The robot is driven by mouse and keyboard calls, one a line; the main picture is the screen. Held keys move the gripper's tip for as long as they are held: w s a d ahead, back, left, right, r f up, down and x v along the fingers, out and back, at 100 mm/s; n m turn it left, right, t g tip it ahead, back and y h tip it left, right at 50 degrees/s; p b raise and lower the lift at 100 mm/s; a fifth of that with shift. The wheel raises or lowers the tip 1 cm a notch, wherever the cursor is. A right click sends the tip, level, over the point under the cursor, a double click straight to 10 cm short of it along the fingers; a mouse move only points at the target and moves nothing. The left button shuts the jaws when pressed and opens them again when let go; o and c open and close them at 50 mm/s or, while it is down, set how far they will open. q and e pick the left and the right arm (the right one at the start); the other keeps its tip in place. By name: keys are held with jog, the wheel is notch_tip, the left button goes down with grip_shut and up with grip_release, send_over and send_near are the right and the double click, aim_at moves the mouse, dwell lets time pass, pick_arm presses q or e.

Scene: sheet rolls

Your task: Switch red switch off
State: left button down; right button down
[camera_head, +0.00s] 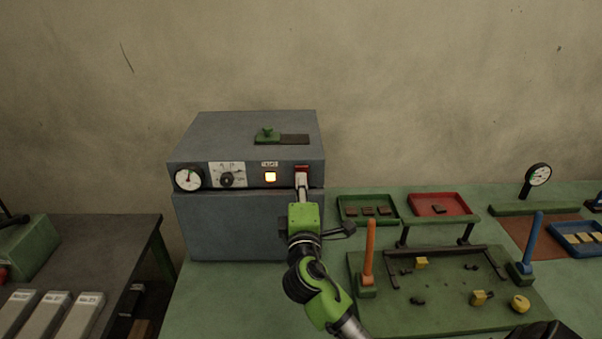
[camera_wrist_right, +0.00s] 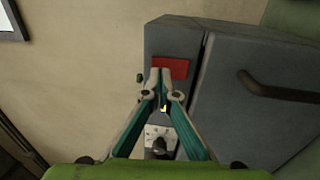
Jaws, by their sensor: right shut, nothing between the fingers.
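The red switch (camera_head: 302,169) is on the right of the front panel of a grey box-shaped machine (camera_head: 247,140). It also shows in the right wrist view as a red rectangle (camera_wrist_right: 171,68). My right gripper (camera_head: 301,182) is shut and empty, with its fingertips at the switch's lower part; I cannot tell whether they touch it. In the right wrist view the closed fingertips (camera_wrist_right: 161,78) overlap the red rectangle's lower left edge. A square lamp (camera_head: 270,176) left of the switch glows yellow-white. My left gripper is not in view.
A dial gauge (camera_head: 189,179) and a knob (camera_head: 227,180) sit on the panel's left. A green tray (camera_head: 368,223), a red tray (camera_head: 467,208) and a green board with an orange lever (camera_head: 369,252) stand right of my arm. The machine's door handle (camera_wrist_right: 275,88) sticks out.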

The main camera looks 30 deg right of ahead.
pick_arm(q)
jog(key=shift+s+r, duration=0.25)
pick_arm(e)
jog(key=shift+w+d+r, duration=0.1)
jog(key=shift+w+d, duration=0.25)
jog(key=shift+w, duration=0.25)
jog(key=shift+w+d+r, duration=0.2)
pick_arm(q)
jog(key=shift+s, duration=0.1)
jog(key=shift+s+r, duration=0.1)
pick_arm(e)
jog(key=shift+f, duration=0.1)
